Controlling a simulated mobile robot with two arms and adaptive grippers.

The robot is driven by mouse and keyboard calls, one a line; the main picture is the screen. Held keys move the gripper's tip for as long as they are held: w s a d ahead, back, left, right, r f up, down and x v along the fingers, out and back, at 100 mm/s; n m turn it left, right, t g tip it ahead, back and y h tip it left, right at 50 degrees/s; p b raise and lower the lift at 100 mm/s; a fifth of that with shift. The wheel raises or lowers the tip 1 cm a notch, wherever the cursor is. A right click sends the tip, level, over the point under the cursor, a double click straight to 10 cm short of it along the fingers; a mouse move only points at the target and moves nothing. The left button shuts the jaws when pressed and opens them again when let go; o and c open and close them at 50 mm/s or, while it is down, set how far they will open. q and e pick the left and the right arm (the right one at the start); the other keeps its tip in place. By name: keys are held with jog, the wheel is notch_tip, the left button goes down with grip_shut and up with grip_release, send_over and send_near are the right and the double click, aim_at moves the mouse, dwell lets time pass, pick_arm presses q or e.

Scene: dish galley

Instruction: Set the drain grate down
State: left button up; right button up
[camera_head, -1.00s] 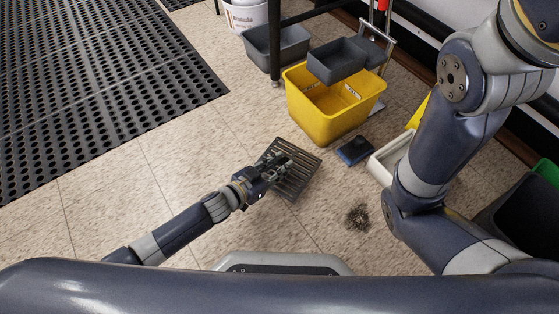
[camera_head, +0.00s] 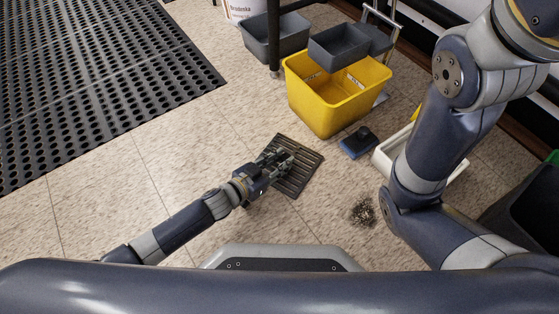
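The drain grate (camera_head: 298,174) is a dark, slotted square plate. It lies flat at or very near the tiled floor, in the middle of the head view. My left gripper (camera_head: 286,157) is over the grate, and its fingers cover part of the upper left of it. I cannot tell whether the fingers are closed on the grate or only resting above it. My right arm comes in at the right, but its gripper is out of the frame.
A yellow bucket (camera_head: 335,108) with grey bins stands beyond the grate. A blue sponge-like block (camera_head: 358,142) and a dark pile of debris (camera_head: 364,212) lie to the right. A white tray (camera_head: 386,162) is partly behind my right arm. A black mat (camera_head: 95,80) covers the upper left.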

pick_arm(q)
jog(key=o, duration=0.4)
jog(key=shift+r, duration=0.1)
